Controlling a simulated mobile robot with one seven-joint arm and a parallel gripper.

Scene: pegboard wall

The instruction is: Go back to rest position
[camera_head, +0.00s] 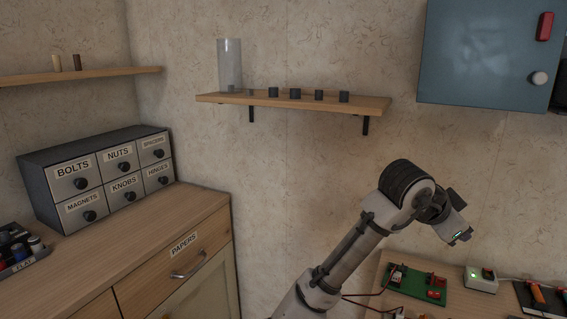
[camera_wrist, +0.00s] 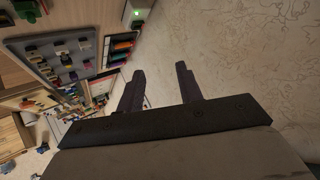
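My arm rises from the bottom of the head view and bends over, with my gripper (camera_head: 460,237) hanging at its end, above the workbench (camera_head: 378,287) and in front of the wall. In the wrist view my gripper (camera_wrist: 160,72) shows two dark fingers spread apart, with nothing between them. The fingers touch nothing that I can see.
A wall shelf (camera_head: 375,103) holds a clear cylinder (camera_head: 230,65) and several small dark pieces. A blue cabinet (camera_head: 480,55) hangs upper right. A labelled drawer unit (camera_head: 100,175) stands on the left cabinet. The bench bears a green board (camera_head: 423,283) and a white box (camera_head: 480,279).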

